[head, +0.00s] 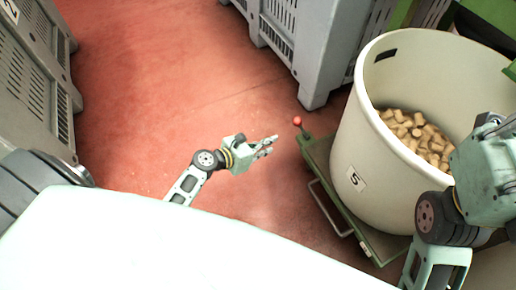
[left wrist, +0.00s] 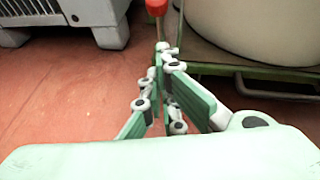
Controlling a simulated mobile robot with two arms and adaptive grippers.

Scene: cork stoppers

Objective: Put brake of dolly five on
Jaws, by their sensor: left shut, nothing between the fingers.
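Dolly five is a low green dolly (head: 345,222) at the right of the head view, and its frame also shows in the left wrist view (left wrist: 232,62). It carries a cream tub (head: 350,140) with a label "5", holding cork stoppers (head: 417,132). The knob shows at the top of the left wrist view (left wrist: 156,7). My left gripper (head: 271,143) is shut and empty, just left of the lever and apart from it. My right gripper (head: 494,128) is partly cut off; its fingers are unclear.
Grey slatted crates stand at the left (head: 35,75) and at the top middle (head: 312,45). The red floor (head: 170,90) between them is clear. A metal bar (head: 328,208) sticks out along the dolly's near side. My white body fills the bottom.

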